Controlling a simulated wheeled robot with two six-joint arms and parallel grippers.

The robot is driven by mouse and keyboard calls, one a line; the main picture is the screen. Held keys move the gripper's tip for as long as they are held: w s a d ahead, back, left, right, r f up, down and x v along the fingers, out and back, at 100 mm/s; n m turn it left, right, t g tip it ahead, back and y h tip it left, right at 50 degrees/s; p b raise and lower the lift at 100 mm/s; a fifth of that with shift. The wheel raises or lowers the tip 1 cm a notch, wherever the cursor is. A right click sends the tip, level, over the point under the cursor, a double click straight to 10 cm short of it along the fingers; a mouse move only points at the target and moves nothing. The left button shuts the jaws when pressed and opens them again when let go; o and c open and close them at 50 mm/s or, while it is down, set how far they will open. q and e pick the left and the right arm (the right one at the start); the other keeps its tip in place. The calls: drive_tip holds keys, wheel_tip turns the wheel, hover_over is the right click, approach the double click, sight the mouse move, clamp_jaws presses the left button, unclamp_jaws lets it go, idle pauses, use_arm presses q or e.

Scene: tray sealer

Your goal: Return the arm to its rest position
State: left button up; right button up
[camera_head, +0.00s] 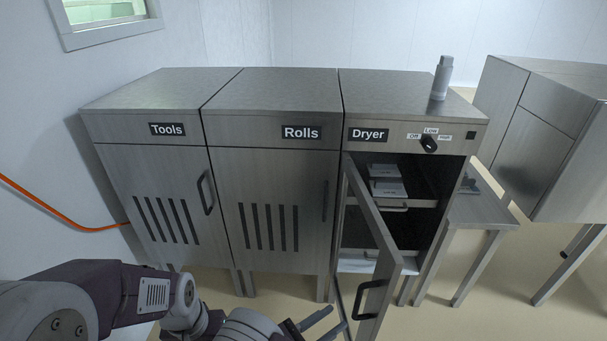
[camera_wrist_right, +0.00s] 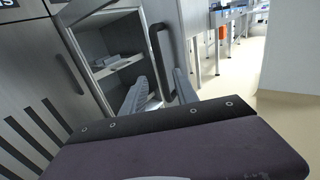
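My right gripper (camera_head: 322,325) is at the bottom of the head view, low in front of the cabinets, beside the open dryer door (camera_head: 372,245). In the right wrist view its two fingers (camera_wrist_right: 161,92) stand apart with nothing between them. The dark door handle (camera_head: 368,298) is close to the fingertips; in the wrist view the handle (camera_wrist_right: 160,52) appears just beyond them, and I cannot tell whether they touch. My left gripper is not in view.
The dryer (camera_head: 415,80) stands open, with white packs (camera_head: 388,187) on its upper shelf. The Rolls cabinet (camera_head: 275,170) and Tools cabinet (camera_head: 150,175) are shut. A grey bottle-like object (camera_head: 441,80) stands on the dryer. A metal side table (camera_head: 480,212) is to the right.

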drive_tip(key=s+d+r+m+g+y+p, duration=0.4)
drive_tip(key=s+d+m+g+y, duration=0.4)
drive_tip(key=m+g, duration=0.5)
drive_tip(key=w+r+m+t+y+p, duration=0.2)
drive_tip(key=r+m+t+y, duration=0.3)
drive_tip(key=m, duration=0.6)
drive_tip(key=w+r+y, duration=0.1)
drive_tip(key=y, duration=0.1)
drive_tip(key=shift+d+m+y, duration=0.3)
drive_tip(key=shift+d, duration=0.05)
idle(0.3)
